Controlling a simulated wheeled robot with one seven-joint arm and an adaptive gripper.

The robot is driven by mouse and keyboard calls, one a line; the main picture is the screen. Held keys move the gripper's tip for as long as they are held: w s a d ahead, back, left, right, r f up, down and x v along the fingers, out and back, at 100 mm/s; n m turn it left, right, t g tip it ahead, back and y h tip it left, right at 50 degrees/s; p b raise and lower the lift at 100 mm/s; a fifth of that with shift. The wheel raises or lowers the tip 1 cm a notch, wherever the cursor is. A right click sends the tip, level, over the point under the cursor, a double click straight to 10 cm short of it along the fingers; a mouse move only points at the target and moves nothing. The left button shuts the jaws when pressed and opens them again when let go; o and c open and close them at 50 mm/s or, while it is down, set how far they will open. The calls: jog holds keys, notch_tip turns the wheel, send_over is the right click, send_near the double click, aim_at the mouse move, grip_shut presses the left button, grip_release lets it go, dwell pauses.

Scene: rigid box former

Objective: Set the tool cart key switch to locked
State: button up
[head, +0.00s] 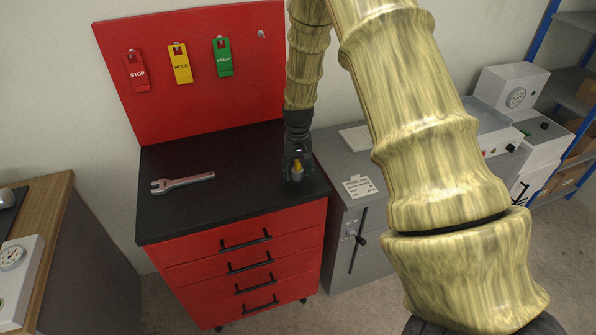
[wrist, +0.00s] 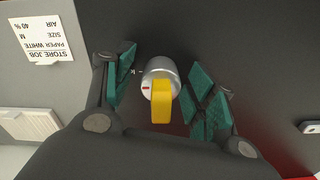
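The tool cart (head: 230,245) is red with a black top and drawers. The key switch (head: 297,174) stands near the right end of the black top, mostly covered by my gripper (head: 297,165). In the wrist view the key switch (wrist: 160,79) is a silver cylinder with a yellow handle (wrist: 162,104) and a short red mark on its face. The handle points toward the bottom of that picture. My gripper (wrist: 165,88) is open, its green-padded fingers on either side of the switch with visible gaps. Small white marking beside the switch is too small to read.
A wrench (head: 183,182) lies on the cart top. Red, yellow and green tags (head: 223,57) hang on the red back panel (head: 120,45). A grey cabinet (head: 345,215) with a white card (head: 359,187) stands close on the right. The middle of the cart top is clear.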

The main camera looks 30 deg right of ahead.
notch_tip(320, 180, up, 12)
jog(key=shift+f, duration=0.1)
dwell(0.7)
dwell(0.4)
